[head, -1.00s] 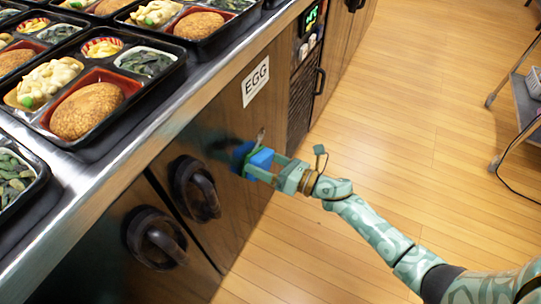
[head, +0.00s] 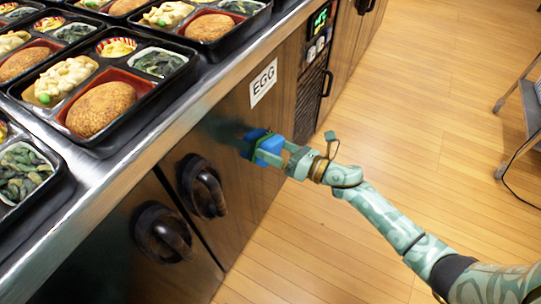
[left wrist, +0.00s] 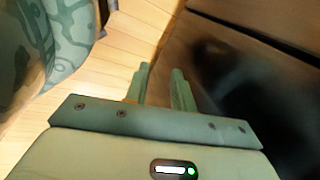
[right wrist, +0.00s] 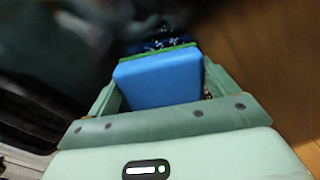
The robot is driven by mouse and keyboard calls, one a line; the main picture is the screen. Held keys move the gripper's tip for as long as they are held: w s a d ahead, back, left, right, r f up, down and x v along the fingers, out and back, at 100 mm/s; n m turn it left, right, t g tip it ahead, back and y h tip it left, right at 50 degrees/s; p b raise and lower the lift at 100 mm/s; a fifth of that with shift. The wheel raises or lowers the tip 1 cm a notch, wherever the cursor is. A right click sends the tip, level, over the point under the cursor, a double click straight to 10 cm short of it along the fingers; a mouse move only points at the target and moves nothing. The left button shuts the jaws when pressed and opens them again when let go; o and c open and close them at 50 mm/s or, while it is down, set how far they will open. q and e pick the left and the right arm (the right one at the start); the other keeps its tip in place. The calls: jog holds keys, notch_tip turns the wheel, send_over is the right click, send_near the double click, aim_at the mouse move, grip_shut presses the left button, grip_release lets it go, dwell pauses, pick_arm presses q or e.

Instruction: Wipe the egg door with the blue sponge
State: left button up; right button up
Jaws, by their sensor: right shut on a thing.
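The egg door (head: 262,190) is a dark wood cabinet front under the counter, with a white EGG label (head: 263,82) near its top and a dark round handle (head: 203,187). A dark smear (head: 222,128) shows left of the sponge. My right gripper (head: 272,150) is shut on the blue sponge (head: 265,146), below the label at the door face. Contact is hard to judge. In the right wrist view the sponge (right wrist: 160,80) fills the jaws, with a green layer at its far side. My left gripper (left wrist: 161,75) has its fingers apart and empty, beside dark wood.
Several black bento trays (head: 98,150) stand on the steel counter (head: 190,100) above the door. A second dark handle (head: 160,233) is on the neighbouring door. A vented panel with a green display (head: 320,18) is to the right. A cart (head: 528,100) stands at far right; the wood floor between is clear.

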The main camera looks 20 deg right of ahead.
aim_at(284, 140)
jog(key=shift+w+d, duration=0.25)
jog(key=shift+d, duration=0.05)
jog(key=shift+w+d+f+b, duration=0.1)
jog(key=shift+w+d+b, duration=0.35)
jog(key=shift+d, duration=0.15)
jog(key=shift+w+d+f+b, duration=0.1)
jog(key=shift+w+d+b, duration=0.3)
jog(key=shift+d, duration=0.2)
jog(key=shift+w+d+r, duration=0.15)
jog(key=shift+r, duration=0.05)
jog(key=shift+w+d+f+b, duration=0.1)
jog(key=shift+w+d+b, duration=0.3)
jog(key=shift+d+b, duration=0.1)
jog(key=shift+w+d+b, duration=0.45)
jog(key=shift+w+d, duration=0.1)
jog(key=shift+d, duration=0.1)
jog(key=shift+w+d, duration=0.15)
pick_arm(q)
jog(key=shift+g, duration=0.3)
jog(key=f, duration=0.2)
jog(key=s+f, duration=0.1)
jog(key=shift+s+f, duration=0.15)
jog(key=shift+f, duration=0.25)
pick_arm(e)
jog(key=shift+r, duration=0.25)
pick_arm(q)
jog(key=shift+r+p, duration=0.25)
jog(key=shift+p, duration=0.05)
pick_arm(e)
jog(key=shift+v, duration=2.95)
